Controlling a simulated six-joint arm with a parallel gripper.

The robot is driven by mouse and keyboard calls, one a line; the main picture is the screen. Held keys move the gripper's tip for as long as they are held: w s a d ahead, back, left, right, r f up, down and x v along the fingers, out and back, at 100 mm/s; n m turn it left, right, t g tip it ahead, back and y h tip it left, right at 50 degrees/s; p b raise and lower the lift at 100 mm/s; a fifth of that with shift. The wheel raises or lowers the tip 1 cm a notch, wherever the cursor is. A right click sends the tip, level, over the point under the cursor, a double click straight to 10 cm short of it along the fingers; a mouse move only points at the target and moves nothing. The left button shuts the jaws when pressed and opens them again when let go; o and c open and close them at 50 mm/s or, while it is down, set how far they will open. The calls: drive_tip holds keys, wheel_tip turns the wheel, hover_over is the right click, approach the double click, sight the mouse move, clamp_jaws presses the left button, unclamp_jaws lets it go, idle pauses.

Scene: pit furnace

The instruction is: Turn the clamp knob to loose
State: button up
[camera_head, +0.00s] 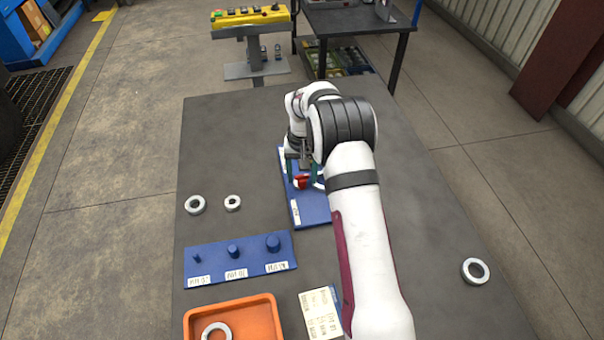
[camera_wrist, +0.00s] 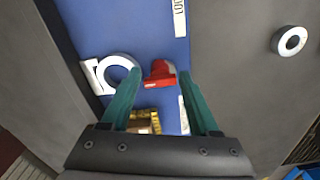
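The red clamp knob (camera_wrist: 160,75) sits on a blue board (camera_wrist: 135,25) in the wrist view. My gripper (camera_wrist: 160,72) is open, with one green finger on each side of the knob and visible gaps between. A white ring (camera_wrist: 108,64) lies on the board beside the left finger, partly covered by it. A white label at the top of the board is only partly readable. In the head view the knob (camera_head: 301,182) shows below my gripper (camera_head: 304,168) on the blue board (camera_head: 313,211). My arm hides part of the board.
A brass-coloured part (camera_wrist: 145,120) sits below the knob. Loose rings lie on the table (camera_head: 196,204) (camera_head: 232,202) (camera_head: 475,271). A blue three-peg block (camera_head: 215,256), an orange tray (camera_head: 262,310) holding a ring, and a printed card (camera_head: 322,312) stand near the front. The table's right side is mostly clear.

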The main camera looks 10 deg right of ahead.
sight(302, 177)
wheel_tip(302, 177, up, 16)
idle(0.3)
drive_tip(key=shift+f, duration=0.1)
drive_tip(key=s+a+r+m, duration=0.1)
drive_tip(key=s+r, duration=0.3)
drive_tip(key=s, duration=0.4)
drive_tip(key=s+a+r, duration=0.2)
drive_tip(key=s+r, duration=0.1)
drive_tip(key=s, duration=0.5)
drive_tip(key=s+a+f+m+y, duration=0.1)
drive_tip(key=s+f, duration=0.1)
drive_tip(key=s, duration=0.8)
drive_tip(key=s+a+f, duration=0.1)
drive_tip(key=s+f, duration=0.1)
drive_tip(key=s, duration=0.9)
drive_tip(key=shift+s+f+m+y, duration=0.15)
drive_tip(key=shift+f+m+y, duration=0.05)
drive_tip(key=shift+m+y, duration=0.2)
